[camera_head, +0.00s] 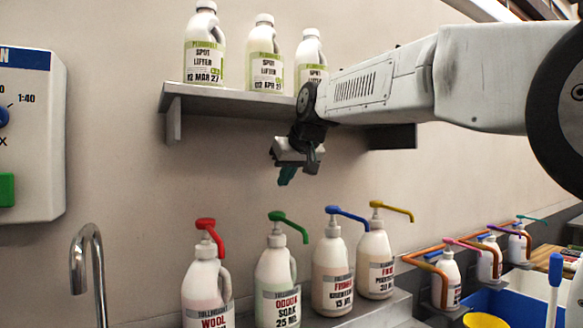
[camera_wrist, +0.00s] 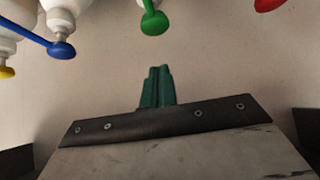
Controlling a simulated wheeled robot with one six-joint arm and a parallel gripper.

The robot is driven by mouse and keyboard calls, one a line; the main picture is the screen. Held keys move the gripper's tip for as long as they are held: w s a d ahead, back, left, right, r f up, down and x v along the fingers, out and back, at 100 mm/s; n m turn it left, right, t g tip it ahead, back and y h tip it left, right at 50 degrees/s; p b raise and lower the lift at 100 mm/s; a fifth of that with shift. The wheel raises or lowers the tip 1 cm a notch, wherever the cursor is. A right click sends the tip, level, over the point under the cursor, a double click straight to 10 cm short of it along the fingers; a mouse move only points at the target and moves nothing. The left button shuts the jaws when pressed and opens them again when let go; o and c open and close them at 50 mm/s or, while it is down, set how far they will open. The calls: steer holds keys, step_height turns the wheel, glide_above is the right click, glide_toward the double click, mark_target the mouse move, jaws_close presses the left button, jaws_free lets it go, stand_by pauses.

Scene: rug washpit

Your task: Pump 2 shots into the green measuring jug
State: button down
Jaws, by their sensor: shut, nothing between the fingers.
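My gripper (camera_head: 287,176) is shut and empty, with its green fingers pointing down above the row of pump bottles. In the wrist view its closed fingers (camera_wrist: 156,88) point toward the green pump head (camera_wrist: 154,22), apart from it. Pump bottles stand on a grey ledge: a red-pump wool bottle (camera_head: 205,285), a green-pump odour soak bottle (camera_head: 277,283), a blue-pump fringe bottle (camera_head: 333,275) and a yellow-pump bottle (camera_head: 375,262). Their label print is partly hard to read. I do not see a green measuring jug in either view.
A shelf (camera_head: 230,101) with several spot lifter bottles is on the wall behind my arm. A tap (camera_head: 88,260) and a wall dosing box (camera_head: 30,135) are at left. Smaller pump bottles on orange brackets (camera_head: 445,285), a blue tub (camera_head: 515,308) and a yellow container (camera_head: 485,320) are at right.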

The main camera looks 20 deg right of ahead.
mark_target(281, 214)
steer(key=x, duration=0.3)
steer(key=shift+w+f, duration=0.25)
steer(key=shift+f, duration=0.05)
step_height(281, 214, down, 2)
steer(key=shift+s+f, duration=0.2)
steer(key=shift+f, duration=0.65)
steer(key=shift+f, duration=1.6)
